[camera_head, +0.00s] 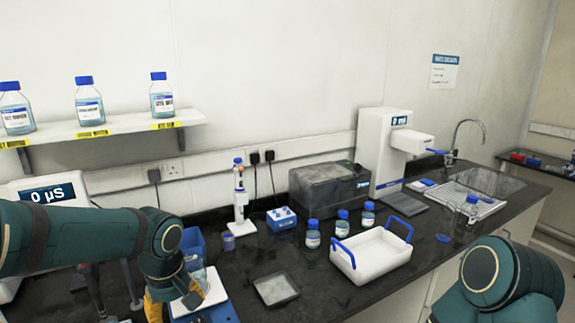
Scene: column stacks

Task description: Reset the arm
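My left arm (70,238) reaches in from the left and bends down at the wrist over a blue device with a white top (214,292). My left gripper (172,296) shows only in part, as orange-yellow pieces at the lower edge beside that device. A clear vessel (198,278) stands close to it, partly hidden; I cannot tell whether the fingers touch it or how far they are apart. My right arm (500,280) shows only as a rounded dark green link at the lower right; its gripper is out of view.
A white tray with blue handles (372,262) stands mid-bench, with three blue-capped bottles (342,228) behind it. A small grey dish (276,289) lies nearer. A pipette stand (241,205), dark box machine (328,188) and white dispenser (376,150) line the back. Bottles stand on the shelf (120,124).

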